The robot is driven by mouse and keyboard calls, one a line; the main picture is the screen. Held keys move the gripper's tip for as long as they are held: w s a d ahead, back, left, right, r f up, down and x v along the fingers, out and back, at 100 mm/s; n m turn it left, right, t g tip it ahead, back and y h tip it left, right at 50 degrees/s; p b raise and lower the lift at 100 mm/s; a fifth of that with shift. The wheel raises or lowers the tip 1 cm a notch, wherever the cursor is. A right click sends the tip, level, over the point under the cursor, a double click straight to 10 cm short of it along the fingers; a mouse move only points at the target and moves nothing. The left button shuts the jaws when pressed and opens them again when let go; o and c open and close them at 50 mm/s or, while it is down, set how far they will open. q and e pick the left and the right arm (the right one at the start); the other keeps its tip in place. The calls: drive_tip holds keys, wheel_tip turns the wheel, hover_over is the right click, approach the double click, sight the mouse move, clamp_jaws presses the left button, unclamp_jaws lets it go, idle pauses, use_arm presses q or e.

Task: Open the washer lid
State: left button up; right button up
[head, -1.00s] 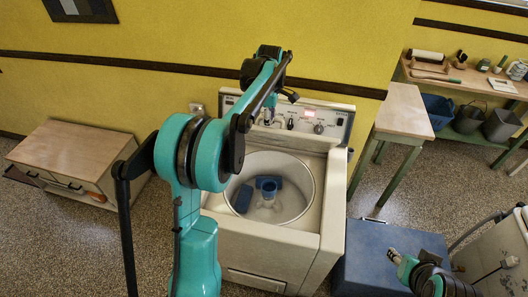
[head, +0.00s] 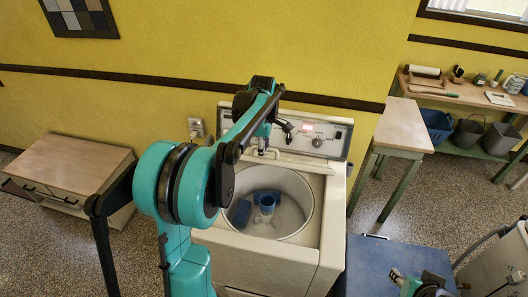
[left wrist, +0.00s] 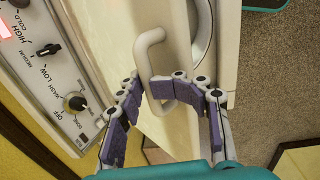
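The cream washer (head: 270,262) stands against the wall, its round tub opening visible with blue parts inside. I cannot tell whether the lid covers this opening as a clear window. A white loop handle (left wrist: 150,38) rises from the cream top panel (left wrist: 180,135) between the control console and the opening. In the head view my left gripper (head: 262,150) is small and partly hidden by my arm. My right gripper (head: 397,274) is at the lower right, too small to read.
The washer's control console (head: 310,135) with knobs is close behind the left gripper. A wooden cabinet (head: 70,165) stands at left, a small table (head: 405,125) at right. A blue box (head: 375,255) is beside the washer, near my right arm.

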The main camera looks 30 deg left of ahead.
use_arm(q)
drive_tip(key=w+a+r+p, duration=0.1)
drive_tip(key=w+r+p, duration=0.3)
drive_tip(key=r, duration=0.3)
drive_tip(key=shift+w+p, duration=0.2)
drive_tip(key=shift+p, duration=0.4)
